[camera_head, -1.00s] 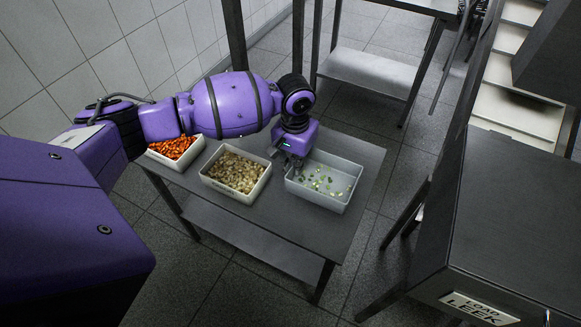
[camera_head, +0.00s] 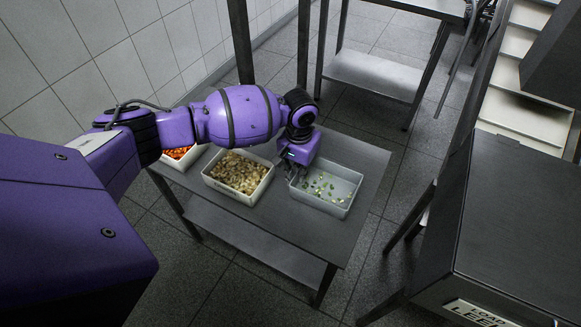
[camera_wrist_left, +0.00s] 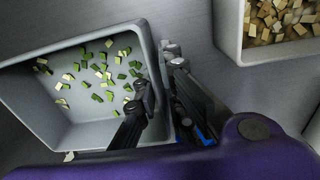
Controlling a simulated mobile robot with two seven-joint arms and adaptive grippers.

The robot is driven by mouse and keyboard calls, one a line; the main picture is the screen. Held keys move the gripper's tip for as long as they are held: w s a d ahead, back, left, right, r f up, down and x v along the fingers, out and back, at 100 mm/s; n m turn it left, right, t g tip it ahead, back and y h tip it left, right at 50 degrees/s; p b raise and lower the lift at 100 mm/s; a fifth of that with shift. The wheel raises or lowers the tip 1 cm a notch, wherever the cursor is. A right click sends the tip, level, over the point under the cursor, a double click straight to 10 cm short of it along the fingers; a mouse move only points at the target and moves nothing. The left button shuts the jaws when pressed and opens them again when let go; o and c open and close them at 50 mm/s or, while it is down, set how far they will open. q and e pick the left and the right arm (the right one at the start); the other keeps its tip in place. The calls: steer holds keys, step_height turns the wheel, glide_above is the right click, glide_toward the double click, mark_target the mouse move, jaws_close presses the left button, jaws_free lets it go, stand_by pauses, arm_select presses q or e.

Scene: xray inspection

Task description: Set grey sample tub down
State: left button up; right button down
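The grey sample tub (camera_head: 345,206), with green and pale leek pieces in it, is at the right end of the grey table (camera_head: 372,160). It looks level and low over the top; I cannot tell whether its base touches. My left gripper (camera_head: 293,172) is at its left wall. In the left wrist view the fingers (camera_wrist_left: 160,76) straddle the wall of the tub (camera_wrist_left: 78,42), one inside and one outside, and look shut on it. The arm hides part of the rim. My right gripper is not in view.
A tub of pale tan cubes (camera_head: 237,197) stands just left of the grey tub, with a narrow gap. A tub of orange pieces (camera_head: 180,153) is farther left, partly behind my arm. A dark machine labelled LOAD LEEK (camera_head: 520,220) stands at right, across an aisle.

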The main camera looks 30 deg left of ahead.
arm_select(q)
steer(key=shift+o, duration=0.7)
